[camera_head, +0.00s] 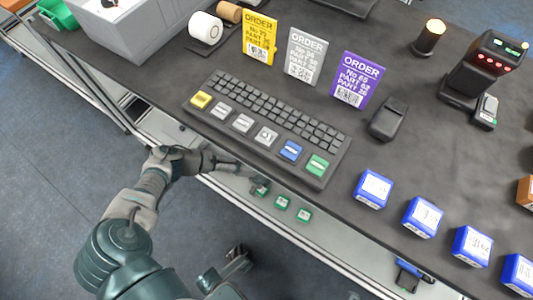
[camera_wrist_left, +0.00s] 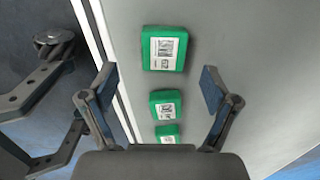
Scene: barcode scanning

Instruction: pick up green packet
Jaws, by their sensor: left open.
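Green packets with white barcode labels lie on a light grey surface below the dark tabletop. Two show clearly in the head view, the middle packet (camera_head: 282,202) and the right packet (camera_head: 304,214). Three show in a column in the left wrist view: a large top packet (camera_wrist_left: 164,48), a middle packet (camera_wrist_left: 165,105) and a lower packet (camera_wrist_left: 167,134) partly hidden by the gripper body. My left gripper (camera_head: 247,173) reaches in from the left, beside the packets. In the wrist view the left gripper (camera_wrist_left: 158,78) is open and empty, its fingers apart on either side of the column. My right gripper is not in view.
The dark tabletop (camera_head: 375,150) overhangs nearby and holds a keyboard (camera_head: 270,120), order cards, a scanner (camera_head: 485,70) and several blue boxes. A blue-and-black item (camera_head: 412,275) sits at the lower right. A caster wheel (camera_wrist_left: 54,44) is at the left of the wrist view.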

